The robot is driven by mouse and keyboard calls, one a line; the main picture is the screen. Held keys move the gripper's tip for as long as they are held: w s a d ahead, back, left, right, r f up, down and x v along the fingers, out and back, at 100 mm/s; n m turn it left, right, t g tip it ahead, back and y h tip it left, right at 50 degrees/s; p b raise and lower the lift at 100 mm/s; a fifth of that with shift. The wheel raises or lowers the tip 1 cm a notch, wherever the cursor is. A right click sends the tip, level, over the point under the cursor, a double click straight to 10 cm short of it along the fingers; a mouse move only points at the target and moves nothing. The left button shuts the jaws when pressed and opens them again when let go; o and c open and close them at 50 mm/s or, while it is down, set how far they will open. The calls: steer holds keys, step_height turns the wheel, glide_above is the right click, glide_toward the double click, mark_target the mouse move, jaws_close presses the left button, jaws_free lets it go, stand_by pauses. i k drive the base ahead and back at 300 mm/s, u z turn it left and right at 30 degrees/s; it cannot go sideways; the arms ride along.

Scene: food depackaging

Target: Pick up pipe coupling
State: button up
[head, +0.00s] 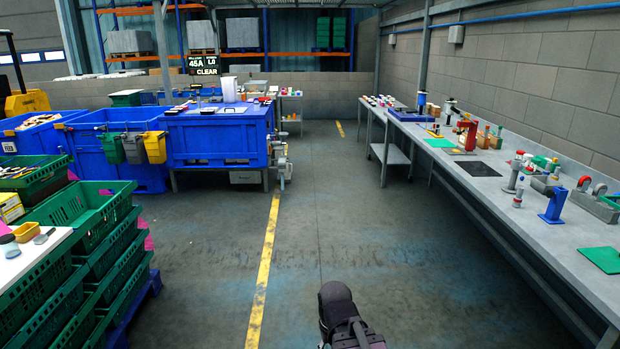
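I cannot pick out the pipe coupling for certain in the head view. Several small items stand on the long grey bench (545,240) at the right, too small to name surely as a coupling. A dark part of my own arm shows at the bottom centre. The fingers of my gripper do not show, so nothing can be seen of what it holds.
Green crates (85,217) are stacked at the left, beside a white tabletop (32,255). A blue vat (215,140) stands beyond them. A yellow floor line (265,260) runs up the open aisle. A blue clamp-like item (553,204) stands on the bench.

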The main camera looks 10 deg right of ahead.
mark_target(517, 164)
steer(key=u, duration=0.2)
steer(key=i, duration=2.35)
steer(key=z, duration=0.7)
steer(key=i, duration=0.65)
steer(key=z, duration=1.15)
steer(key=i, duration=0.95)
steer(key=z, duration=0.55)
